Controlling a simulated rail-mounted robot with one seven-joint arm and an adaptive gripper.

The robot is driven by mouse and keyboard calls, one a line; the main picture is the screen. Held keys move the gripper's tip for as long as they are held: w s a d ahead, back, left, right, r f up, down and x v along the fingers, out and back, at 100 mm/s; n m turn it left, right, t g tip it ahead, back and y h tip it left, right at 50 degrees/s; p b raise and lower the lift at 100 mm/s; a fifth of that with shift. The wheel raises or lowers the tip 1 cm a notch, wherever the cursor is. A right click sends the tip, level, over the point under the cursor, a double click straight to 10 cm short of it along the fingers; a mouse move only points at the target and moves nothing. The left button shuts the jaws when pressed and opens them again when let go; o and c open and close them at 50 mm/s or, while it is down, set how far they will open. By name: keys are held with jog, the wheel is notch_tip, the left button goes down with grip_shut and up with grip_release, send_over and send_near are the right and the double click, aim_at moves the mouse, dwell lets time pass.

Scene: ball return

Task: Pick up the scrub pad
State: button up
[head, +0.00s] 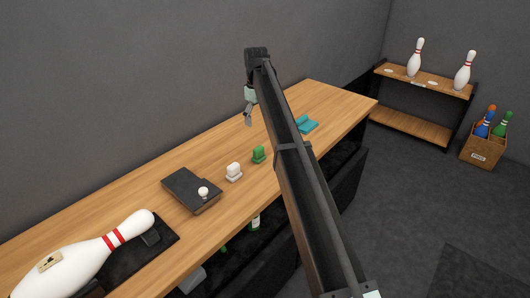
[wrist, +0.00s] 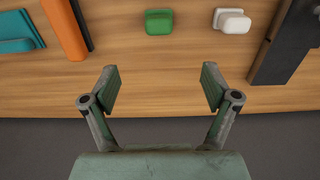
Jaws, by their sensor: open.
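A small green block (head: 258,154), which looks like the scrub pad, sits on the wooden counter (head: 325,97) beside a similar white block (head: 233,171). In the wrist view the green block (wrist: 159,22) is near the top, straight ahead of the gap between my fingers, and the white block (wrist: 232,21) is to its right. My gripper (head: 248,120) is raised above the counter's wall side, apart from both blocks. In the wrist view its two fingers (wrist: 161,86) are spread with nothing between them.
A dark box (head: 191,190) with a white knob and a large bowling pin (head: 75,262) are at the left. A teal item (head: 307,124) lies farther along. An orange bar (wrist: 65,27) lies between it and the green block. The grey wall (head: 130,80) runs behind the counter.

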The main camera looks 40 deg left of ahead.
aim_at(259, 148)
notch_tip(259, 148, down, 12)
jog(key=p, duration=0.2)
jog(key=shift+r+p, duration=0.15)
jog(key=shift+p, duration=0.2)
jog(key=shift+w+d+f+p, duration=0.1)
jog(key=shift+f+p, duration=1)
jog(key=shift+f, duration=1.6)
jog(key=c, duration=1.2)
